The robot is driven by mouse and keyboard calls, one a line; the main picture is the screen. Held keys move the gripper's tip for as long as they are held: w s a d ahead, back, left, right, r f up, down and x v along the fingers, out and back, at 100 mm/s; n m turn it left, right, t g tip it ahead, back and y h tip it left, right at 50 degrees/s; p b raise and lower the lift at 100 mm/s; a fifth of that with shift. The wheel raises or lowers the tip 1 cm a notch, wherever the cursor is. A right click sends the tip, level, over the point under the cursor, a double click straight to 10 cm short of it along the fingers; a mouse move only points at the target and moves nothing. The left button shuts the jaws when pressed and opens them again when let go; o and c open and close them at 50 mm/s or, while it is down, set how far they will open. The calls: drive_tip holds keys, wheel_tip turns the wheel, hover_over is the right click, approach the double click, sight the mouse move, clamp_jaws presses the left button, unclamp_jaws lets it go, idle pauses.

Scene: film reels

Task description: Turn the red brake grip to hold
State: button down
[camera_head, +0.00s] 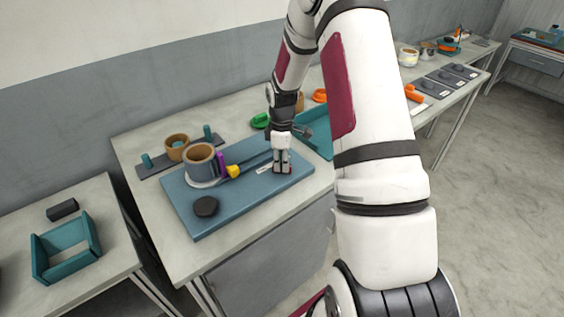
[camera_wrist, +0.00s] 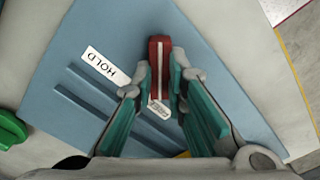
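The red brake grip (camera_wrist: 160,52) is a narrow bar with a pale line along its top, upright in the wrist view. My gripper (camera_wrist: 161,76) is at it, one teal-padded finger along each side, and looks shut on it. A white HOLD label (camera_wrist: 105,66) lies to the left of the grip on the blue board (camera_wrist: 215,30). A second small label (camera_wrist: 159,108) lies just below the grip, partly between the fingers; its word is hard to read. In the head view my gripper (camera_head: 282,168) points down at the right part of the blue board (camera_head: 225,215), hiding most of the grip.
A teal tray (camera_head: 318,135) lies behind my gripper. A green piece (camera_wrist: 10,130) is left in the wrist view.

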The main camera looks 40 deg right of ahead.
drive_tip(key=shift+m, duration=0.3)
drive_tip(key=m, duration=0.3)
drive_tip(key=shift+m+b, duration=0.3)
drive_tip(key=shift+b, duration=0.1)
drive_tip(key=m+b, duration=0.1)
drive_tip(key=m, duration=0.3)
drive_tip(key=shift+m, duration=0.3)
drive_tip(key=m+b, duration=0.1)
drive_tip(key=m, duration=0.3)
drive_tip(key=shift+m, duration=0.3)
drive_tip(key=shift+m+b, duration=0.55)
drive_tip(key=shift+m, duration=1.65)
drive_tip(key=c, duration=1.6)
unclamp_jaws()
drive_tip(key=shift+r, duration=0.1)
